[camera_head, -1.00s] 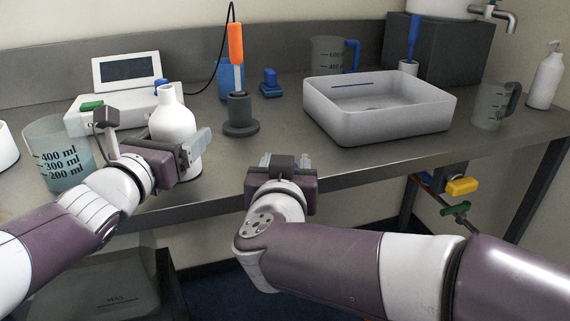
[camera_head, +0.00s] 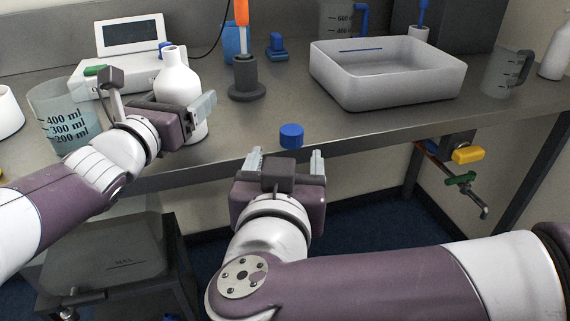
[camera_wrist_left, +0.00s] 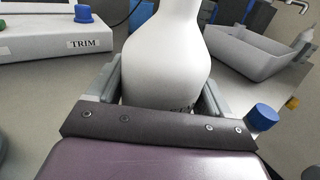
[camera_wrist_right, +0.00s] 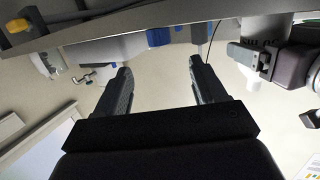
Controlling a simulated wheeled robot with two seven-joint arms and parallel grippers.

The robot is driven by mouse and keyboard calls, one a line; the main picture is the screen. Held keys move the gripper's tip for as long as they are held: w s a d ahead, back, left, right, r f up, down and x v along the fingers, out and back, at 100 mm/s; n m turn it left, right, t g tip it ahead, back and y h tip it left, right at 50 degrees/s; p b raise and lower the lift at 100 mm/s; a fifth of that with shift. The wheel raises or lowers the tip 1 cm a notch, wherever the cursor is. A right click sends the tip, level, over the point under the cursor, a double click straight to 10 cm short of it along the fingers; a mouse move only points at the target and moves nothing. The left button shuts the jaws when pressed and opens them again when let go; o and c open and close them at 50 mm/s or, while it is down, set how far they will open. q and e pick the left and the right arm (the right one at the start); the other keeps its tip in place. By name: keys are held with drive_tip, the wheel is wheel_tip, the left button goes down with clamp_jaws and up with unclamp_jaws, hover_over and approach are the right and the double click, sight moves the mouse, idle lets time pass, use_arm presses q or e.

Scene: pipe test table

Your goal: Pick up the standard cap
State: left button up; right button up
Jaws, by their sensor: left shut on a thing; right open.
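The standard cap, a small round blue cap (camera_head: 291,135), sits on the bench near its front edge. It also shows at the right in the left wrist view (camera_wrist_left: 262,116). My right gripper (camera_head: 287,160) is open and empty, just in front of the bench edge, with its fingers pointing towards the cap and apart from it. Its two fingers show spread in the right wrist view (camera_wrist_right: 158,78), with a blue shape beyond them. My left gripper (camera_head: 186,118) is shut on the white bottle (camera_head: 177,80), which stands upright; the bottle also fills the left wrist view (camera_wrist_left: 162,65).
A grey basin (camera_head: 388,90) stands behind the cap to the right. A dark stand (camera_head: 246,85) holds an orange-handled tool. A valve with a yellow handle (camera_head: 467,155) hangs under the bench. Bench around the cap is clear.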

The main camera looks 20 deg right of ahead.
drive_tip(key=shift+s+a, duration=0.1)
drive_tip(key=shift+s, duration=0.25)
drive_tip(key=shift+c, duration=0.2)
drive_tip(key=m+g+h, duration=0.3)
drive_tip(key=m+h, duration=0.1)
drive_tip(key=h, duration=0.1)
approach(290, 131)
drive_tip(key=shift+m+g, duration=0.3)
drive_tip(key=x, duration=1)
drive_tip(key=shift+w+r, duration=0.1)
drive_tip(key=shift+w, duration=0.25)
drive_tip(key=c, duration=1)
drive_tip(key=shift+c, duration=0.2)
